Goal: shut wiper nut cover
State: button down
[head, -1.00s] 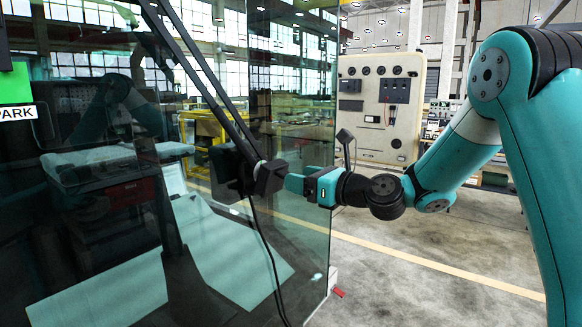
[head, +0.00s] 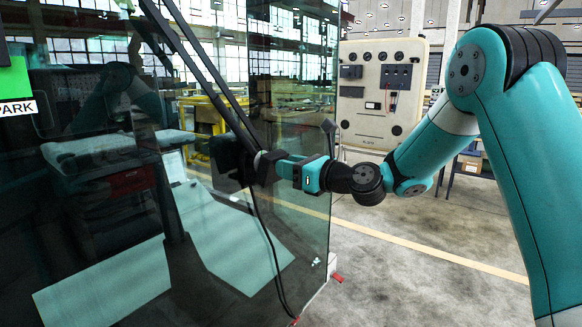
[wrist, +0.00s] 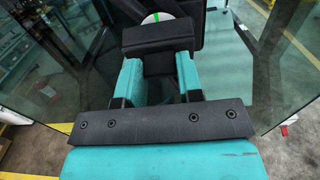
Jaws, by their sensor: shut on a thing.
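The wiper nut cover (head: 268,166) is a small dark block at the foot of the wiper arm (head: 212,80) on the glass. It also shows in the wrist view as a black block (wrist: 160,38) across the far ends of my fingers. My gripper (head: 286,168) reaches it from the right. In the wrist view, the two teal fingers of my gripper (wrist: 159,68) stand a little apart with a dark part between them, and they are shut on the cover. Part of a white disc with a green mark (wrist: 155,17) shows behind the block. How far the cover is closed cannot be told.
The large glass pane (head: 290,80) stands close to my gripper and ends just to its right. A black cable (head: 262,230) hangs below the wiper foot. A beige control panel (head: 380,95) stands behind my arm. The floor (head: 400,285) at right is clear.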

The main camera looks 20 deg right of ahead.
jog(key=r+p, duration=0.1)
jog(key=p, duration=0.2)
jog(key=w+a+r+p, duration=0.1)
jog(key=shift+r, duration=0.3)
jog(key=shift+w+a+r+p, duration=0.15)
jog(key=shift+w+p, duration=0.2)
jog(key=shift+p, duration=0.3)
jog(key=c, duration=0.8)
grip_release()
jog(key=shift+o, duration=0.2)
jog(key=shift+f, duration=0.2)
